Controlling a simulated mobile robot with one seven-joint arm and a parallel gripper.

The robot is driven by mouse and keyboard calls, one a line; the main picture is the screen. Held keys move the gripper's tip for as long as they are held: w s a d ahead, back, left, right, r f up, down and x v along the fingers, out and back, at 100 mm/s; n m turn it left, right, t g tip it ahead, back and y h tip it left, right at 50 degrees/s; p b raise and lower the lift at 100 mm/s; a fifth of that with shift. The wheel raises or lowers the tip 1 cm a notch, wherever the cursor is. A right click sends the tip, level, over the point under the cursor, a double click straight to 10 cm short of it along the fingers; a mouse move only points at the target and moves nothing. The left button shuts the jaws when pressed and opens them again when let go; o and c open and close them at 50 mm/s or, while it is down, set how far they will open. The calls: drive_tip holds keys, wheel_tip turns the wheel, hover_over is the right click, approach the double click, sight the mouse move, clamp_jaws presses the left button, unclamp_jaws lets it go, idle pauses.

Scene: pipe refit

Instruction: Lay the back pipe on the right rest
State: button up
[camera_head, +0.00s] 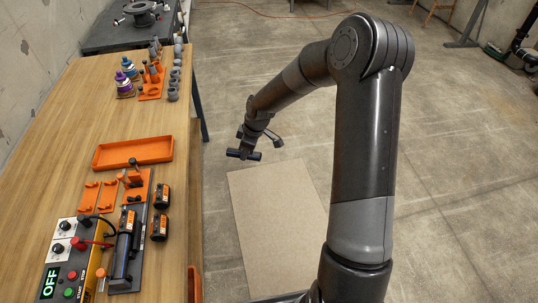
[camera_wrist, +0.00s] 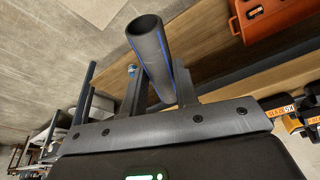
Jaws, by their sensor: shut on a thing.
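My gripper (camera_wrist: 158,92) is shut on a dark grey pipe with a blue stripe (camera_wrist: 150,42), its open end facing the wrist camera. In the head view my gripper (camera_head: 244,153) is off the workbench's right side, above the floor, well apart from the bench. Two small orange rests (camera_head: 88,197) lie side by side on the bench, and the right one (camera_head: 108,196) looks empty. I cannot tell for certain that these are the task's rests.
An orange tray (camera_head: 133,152) lies on the wooden bench (camera_head: 60,130). A black clamp machine (camera_head: 123,247), black cylinders (camera_head: 161,194) and a control box with an OFF display (camera_head: 50,283) stand near. Bottles (camera_head: 128,68) and grey fittings (camera_head: 174,86) stand farther back. The bench's middle is clear.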

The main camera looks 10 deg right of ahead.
drive_tip(key=s+a+r+n+g, duration=0.1)
drive_tip(key=a+r+n+g, duration=0.15)
drive_tip(key=a+n, duration=0.5)
drive_tip(key=s+a+r+n+g, duration=0.1)
drive_tip(key=a+r+n, duration=0.25)
drive_tip(key=a, duration=0.75)
drive_tip(key=shift+s+a+r+n+g+h, duration=0.15)
drive_tip(key=shift+s+a+n+h, duration=0.35)
drive_tip(key=shift+s+a+n, duration=1.9)
drive_tip(key=shift+s+a+f+n+g+h, duration=0.15)
drive_tip(key=shift+s+a+n+h, duration=0.35)
drive_tip(key=shift+a+n, duration=2.05)
drive_tip(key=shift+s+a+r+n+g+h, duration=0.2)
drive_tip(key=shift+s+a+n+h, duration=0.85)
drive_tip(key=shift+a, duration=3.15)
drive_tip(key=shift+s+f+m+y, duration=0.35)
drive_tip(key=shift+f+y, duration=0.1)
drive_tip(key=shift+y, duration=0.1)
drive_tip(key=shift+f, duration=0.4)
drive_tip(key=shift+f, duration=0.15)
drive_tip(key=shift+f, duration=0.75)
drive_tip(key=shift+f, duration=0.35)
